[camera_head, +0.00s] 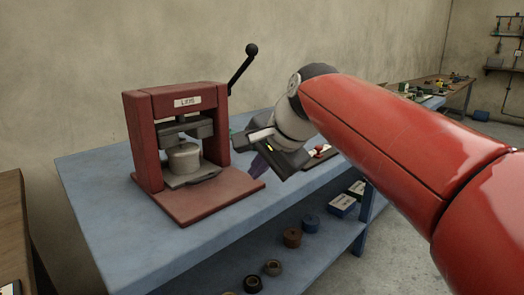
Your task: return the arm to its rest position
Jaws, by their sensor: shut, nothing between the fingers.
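My red arm reaches in from the right side of the head view and bends down at a grey wrist. My gripper (259,168) hangs at its end over the blue bench (110,215), just right of the red press. Its purple-dark fingers point down and left. They are shut with nothing seen between them. I cannot tell whether the fingertips touch the press's base plate or only pass in front of it.
The red press (139,142) has a raised black lever (240,70) and a pale cylinder (184,157) inside. A red-buttoned panel (319,153) lies close right of the wrist. Rolls (292,237) and boxes (342,205) sit on the lower shelf. Grey floor (385,255) is open at right.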

